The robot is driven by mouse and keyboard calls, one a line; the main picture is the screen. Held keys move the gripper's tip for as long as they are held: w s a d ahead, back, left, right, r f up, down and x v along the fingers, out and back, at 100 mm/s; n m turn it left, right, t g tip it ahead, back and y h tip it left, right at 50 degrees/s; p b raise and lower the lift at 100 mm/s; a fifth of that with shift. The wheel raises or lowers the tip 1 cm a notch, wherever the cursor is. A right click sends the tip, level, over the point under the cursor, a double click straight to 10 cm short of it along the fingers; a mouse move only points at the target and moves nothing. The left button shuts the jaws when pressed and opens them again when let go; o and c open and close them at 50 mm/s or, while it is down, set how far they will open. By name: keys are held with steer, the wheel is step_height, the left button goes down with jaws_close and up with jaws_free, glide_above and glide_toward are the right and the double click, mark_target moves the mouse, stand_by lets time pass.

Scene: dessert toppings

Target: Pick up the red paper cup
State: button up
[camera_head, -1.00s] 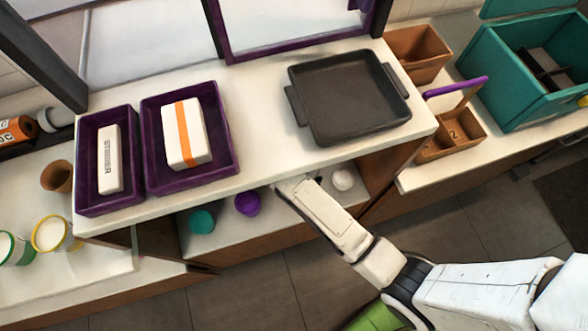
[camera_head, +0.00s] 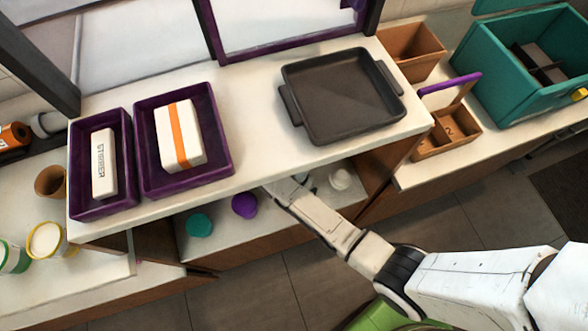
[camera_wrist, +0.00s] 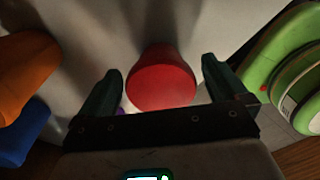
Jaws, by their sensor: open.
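The red paper cup (camera_wrist: 160,82) shows in the wrist view, at the centre and just ahead of my gripper. My gripper (camera_wrist: 161,85) is open, with one dark finger on each side of the cup. A gap shows between each finger and the cup's sides. In the head view my arm reaches under the counter top, where the counter hides my gripper and the red cup.
In the wrist view, an orange object (camera_wrist: 25,68) and a blue object (camera_wrist: 24,133) are at left, and a green container (camera_wrist: 285,72) is at right. In the head view, teal (camera_head: 200,225), purple (camera_head: 244,206) and white (camera_head: 340,179) items stand on the lower shelf around my arm.

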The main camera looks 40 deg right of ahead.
steer(key=c, duration=1.1)
steer(key=shift+o, duration=0.2)
steer(key=shift+r, duration=0.1)
